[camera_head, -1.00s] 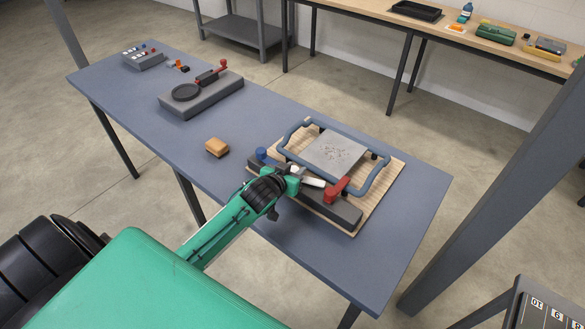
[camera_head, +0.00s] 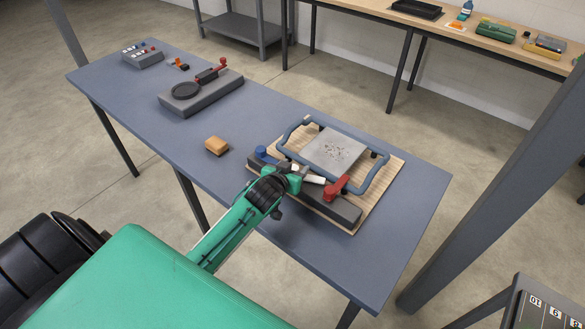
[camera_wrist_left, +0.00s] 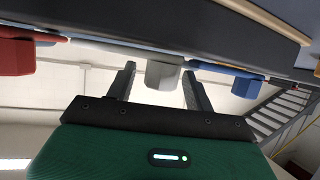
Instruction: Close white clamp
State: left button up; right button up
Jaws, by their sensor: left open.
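The white clamp (camera_head: 314,179) is in the middle of a row on a dark bar (camera_head: 345,212), between a blue clamp (camera_head: 261,152) and a red clamp (camera_head: 336,187). My left gripper (camera_head: 297,178) is at the white clamp and hides part of it in the head view. In the left wrist view, the white clamp's grip (camera_wrist_left: 163,74) shows between the open fingers of my left gripper (camera_wrist_left: 160,88), with a gap on both sides. Contact cannot be seen. The red grip (camera_wrist_left: 15,57) is left of the fingers, the blue grip (camera_wrist_left: 246,86) right.
A blue-grey frame (camera_head: 372,188) with a grey plate (camera_head: 335,150) lies on a wooden board (camera_head: 398,168) behind the bar. A tan block (camera_head: 216,146) and a grey fixture (camera_head: 200,98) stand on the blue table (camera_head: 130,90). The table's right end is clear.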

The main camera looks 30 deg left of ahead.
pick_arm(q)
jog(key=shift+s, duration=0.15)
jog(key=b+v, duration=0.2)
jog(key=v, duration=1.1)
jog(key=shift+s+r+b, duration=0.2)
jog(key=shift+s+b, duration=0.05)
jog(key=shift+b, duration=0.1)
jog(key=shift+c, duration=0.4)
